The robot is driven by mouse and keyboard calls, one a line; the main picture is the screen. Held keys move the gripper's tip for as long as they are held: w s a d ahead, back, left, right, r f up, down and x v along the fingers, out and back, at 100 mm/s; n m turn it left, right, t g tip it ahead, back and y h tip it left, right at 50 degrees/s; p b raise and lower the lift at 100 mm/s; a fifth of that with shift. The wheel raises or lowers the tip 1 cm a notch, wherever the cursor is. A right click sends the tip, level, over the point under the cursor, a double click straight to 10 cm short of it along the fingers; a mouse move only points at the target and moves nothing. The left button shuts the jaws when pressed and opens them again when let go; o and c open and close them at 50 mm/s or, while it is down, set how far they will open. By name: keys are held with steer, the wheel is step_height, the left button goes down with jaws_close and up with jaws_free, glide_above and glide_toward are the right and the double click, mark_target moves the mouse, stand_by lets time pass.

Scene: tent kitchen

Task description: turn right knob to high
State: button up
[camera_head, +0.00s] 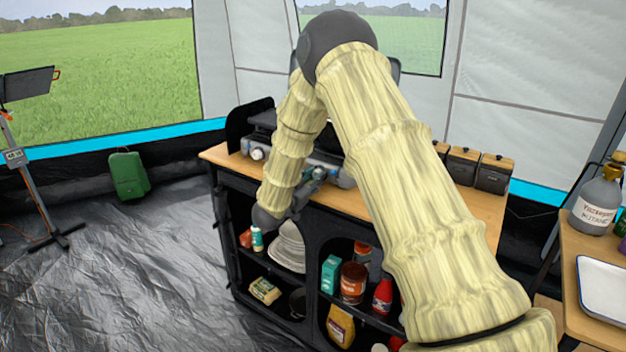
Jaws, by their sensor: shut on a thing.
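The camp stove (336,173) stands on the wooden top of the black kitchen unit, largely covered by my arm. Its left knob (257,154) shows pale at the left end of the stove front. My gripper (316,177) reaches up from the lower left to the right part of the stove front. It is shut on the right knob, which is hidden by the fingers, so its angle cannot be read.
The kitchen unit (218,157) has open shelves below with plates (288,246), cans and bottles. Dark canisters (494,174) stand right on its top. A side table with a bottle (596,200) and white tray (604,287) is at right.

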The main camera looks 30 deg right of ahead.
steer(key=shift+r+p, duration=0.1)
steer(key=shift+p, duration=0.2)
steer(key=n+p, duration=0.3)
steer(key=shift+r, duration=0.15)
steer(key=shift+c, duration=0.2)
steer(key=n+p, duration=0.6)
steer(key=n, duration=0.1)
steer(key=shift+n+g, duration=0.3)
steer(key=shift+f+n+p, duration=0.2)
steer(key=shift+n+p, duration=0.4)
steer(key=shift+n, duration=0.6)
steer(key=o, duration=1.1)
steer(key=shift+s, duration=0.1)
steer(key=shift+c, duration=0.2)
